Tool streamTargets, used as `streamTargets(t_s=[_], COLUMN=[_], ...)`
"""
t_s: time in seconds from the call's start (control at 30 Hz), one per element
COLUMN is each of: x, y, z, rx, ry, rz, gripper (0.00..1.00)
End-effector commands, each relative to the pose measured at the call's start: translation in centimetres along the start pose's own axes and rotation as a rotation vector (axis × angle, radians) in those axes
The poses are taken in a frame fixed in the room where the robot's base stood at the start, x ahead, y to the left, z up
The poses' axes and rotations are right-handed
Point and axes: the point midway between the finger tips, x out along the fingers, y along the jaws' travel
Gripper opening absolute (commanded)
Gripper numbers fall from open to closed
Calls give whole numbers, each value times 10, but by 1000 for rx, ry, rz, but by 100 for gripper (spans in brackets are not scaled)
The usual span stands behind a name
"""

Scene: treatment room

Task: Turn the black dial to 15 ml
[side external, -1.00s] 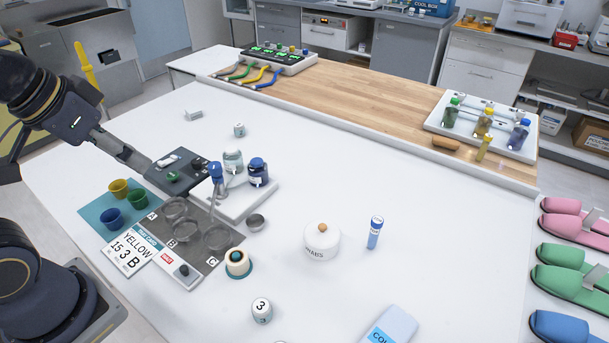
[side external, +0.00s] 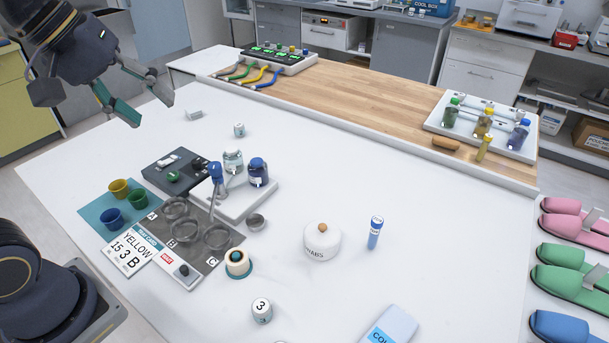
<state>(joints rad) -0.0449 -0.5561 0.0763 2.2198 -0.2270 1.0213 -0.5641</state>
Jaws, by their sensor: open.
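The black dial (side external: 198,165) sits on the top right of a dark grey control box (side external: 160,183), which also has a green button (side external: 173,177) and a small white display. The dial's setting is too small to read. My gripper (side external: 153,111) is open and empty, raised at the upper left, with its two fingers spread apart. It is clear of the box and touches nothing.
Right of the box, a white stand (side external: 240,203) holds bottles and a blue-topped dispenser (side external: 215,172). The right of the table has free room.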

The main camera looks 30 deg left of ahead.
Motion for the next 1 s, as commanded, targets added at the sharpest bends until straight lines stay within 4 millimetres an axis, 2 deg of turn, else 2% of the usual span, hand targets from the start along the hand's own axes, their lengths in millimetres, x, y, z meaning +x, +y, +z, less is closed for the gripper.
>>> streamTargets(t_s=[0.13, 0.27, 0.3, 0.37, 0.4, 0.47, 0.53, 0.6, 0.67, 0.7, 0.8, 0.9, 1.0], x=[8, 28, 37, 54, 66, 86, 109, 131, 147, 157, 174, 183, 190], y=[19, 18, 12, -2, -15, -39, -71, -105, -133, -149, -183, -198, -200], z=[-58, -126, -149, -182, -203, -231, -258, -275, -284, -287, -284, -280, -278], rx=[-398, -774, -888, -1048, -1146, -1278, -1399, -1483, -1532, -1557, -1608, -1634, -1636], ry=[-64, -107, -115, -123, -125, -123, -116, -108, -100, -96, -98, -103, -101], rz=[14, 7, 1, -13, -24, -45, -74, -107, -137, -159, -210, -232, -229], gripper=[57, 57, 57, 57, 57, 57, 57, 57, 57, 57, 57, 57, 57])
